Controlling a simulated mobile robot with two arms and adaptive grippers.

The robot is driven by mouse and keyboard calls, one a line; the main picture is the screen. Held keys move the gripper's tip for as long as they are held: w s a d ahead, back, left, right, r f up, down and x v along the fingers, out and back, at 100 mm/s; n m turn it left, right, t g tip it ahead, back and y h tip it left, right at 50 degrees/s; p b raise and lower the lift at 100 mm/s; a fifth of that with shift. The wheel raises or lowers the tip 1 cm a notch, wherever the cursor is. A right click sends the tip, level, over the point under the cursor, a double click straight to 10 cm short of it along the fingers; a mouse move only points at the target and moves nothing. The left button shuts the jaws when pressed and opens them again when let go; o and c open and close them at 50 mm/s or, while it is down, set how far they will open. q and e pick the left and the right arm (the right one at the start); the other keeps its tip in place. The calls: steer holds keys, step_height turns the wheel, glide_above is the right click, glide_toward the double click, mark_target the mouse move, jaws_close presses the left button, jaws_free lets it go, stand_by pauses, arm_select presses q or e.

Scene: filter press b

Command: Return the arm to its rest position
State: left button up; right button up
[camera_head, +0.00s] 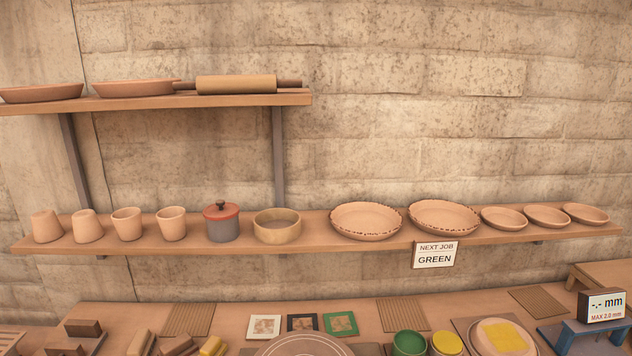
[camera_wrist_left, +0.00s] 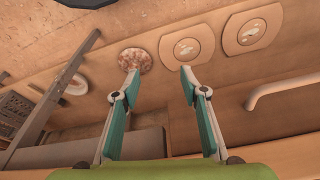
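My left gripper (camera_wrist_left: 159,82) shows in the left wrist view. Its two teal fingers stand apart with nothing between them, so it is open and empty. A speckled reddish round piece (camera_wrist_left: 135,61) lies on the wooden surface just beyond the left fingertip. I cannot tell whether the fingertip touches it. Neither of my arms shows in the head view, and my right gripper is in no view.
The wrist view shows two beige plates (camera_wrist_left: 187,46), a pale bar handle (camera_wrist_left: 283,88) and a grey beam (camera_wrist_left: 55,95). The head view shows a worktable (camera_head: 245,318) with green and yellow pots, a pottery shelf (camera_head: 310,232) and a "NEXT JOB GREEN" sign (camera_head: 434,255).

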arm_select(q)
steer(key=s+a+f+g+b, duration=0.15)
steer(key=s+f, duration=0.25)
steer(key=f, duration=0.6)
steer(key=s+d+f+t+b, duration=0.1)
steer(key=s+f+b, duration=0.15)
steer(key=f, duration=0.65)
steer(key=s+a+f+g+b, duration=0.1)
steer(key=s+a+f+b, duration=0.1)
steer(key=s+f, duration=1)
steer(key=shift+s+a+f, duration=0.15)
steer(key=shift+s+a, duration=0.3)
steer(key=shift+s, duration=0.15)
